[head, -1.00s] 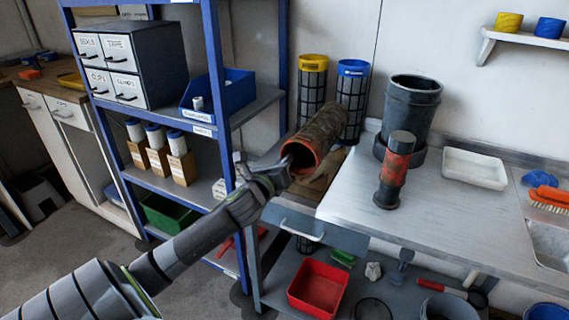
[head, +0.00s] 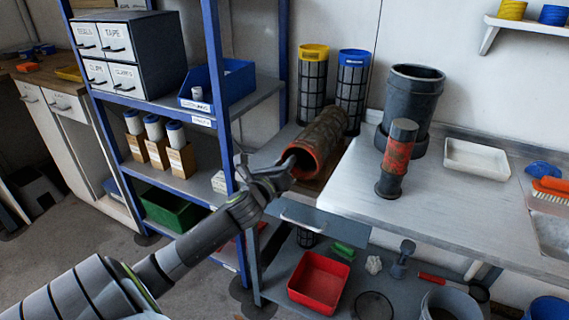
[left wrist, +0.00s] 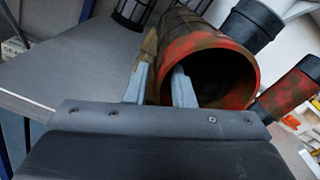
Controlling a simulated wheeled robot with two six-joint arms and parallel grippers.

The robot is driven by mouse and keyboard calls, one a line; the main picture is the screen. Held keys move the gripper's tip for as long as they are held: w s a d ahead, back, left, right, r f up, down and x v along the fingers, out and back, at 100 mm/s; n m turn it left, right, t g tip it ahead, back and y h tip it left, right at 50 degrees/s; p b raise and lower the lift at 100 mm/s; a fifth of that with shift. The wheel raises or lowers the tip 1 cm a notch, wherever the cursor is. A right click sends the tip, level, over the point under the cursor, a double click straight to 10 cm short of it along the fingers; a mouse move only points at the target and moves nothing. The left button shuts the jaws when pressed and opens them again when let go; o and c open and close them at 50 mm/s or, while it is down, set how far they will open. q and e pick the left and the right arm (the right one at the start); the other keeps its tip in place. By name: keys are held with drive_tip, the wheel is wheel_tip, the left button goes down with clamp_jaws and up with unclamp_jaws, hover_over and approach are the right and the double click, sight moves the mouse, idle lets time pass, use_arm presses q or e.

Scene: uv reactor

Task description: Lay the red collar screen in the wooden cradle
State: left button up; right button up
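The red collar screen (head: 322,138) is a grimy brown cylinder with a red collar at its near, open end. It lies tilted over the wooden cradle (head: 308,184), which is mostly hidden beneath it. I cannot tell whether it rests fully on the wood. My left gripper (head: 288,166) is at the collar's left edge. In the left wrist view one finger is inside the mouth of the screen (left wrist: 208,75) and the other outside, with the collar wall between them. My right gripper is not in view.
A yellow-topped screen (head: 312,85) and a blue-topped screen (head: 351,90) stand behind.

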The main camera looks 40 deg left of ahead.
use_arm(q)
drive_tip(key=shift+o, duration=0.3)
drive_tip(key=shift+f, duration=0.1)
drive_tip(key=shift+s, duration=0.1)
drive_tip(key=shift+s, duration=0.2)
drive_tip(key=v, duration=1.7)
drive_tip(key=shift+d, duration=0.15)
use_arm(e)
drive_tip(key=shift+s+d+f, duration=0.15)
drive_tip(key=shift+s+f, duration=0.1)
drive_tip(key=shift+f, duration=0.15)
use_arm(q)
drive_tip(key=shift+w, duration=0.15)
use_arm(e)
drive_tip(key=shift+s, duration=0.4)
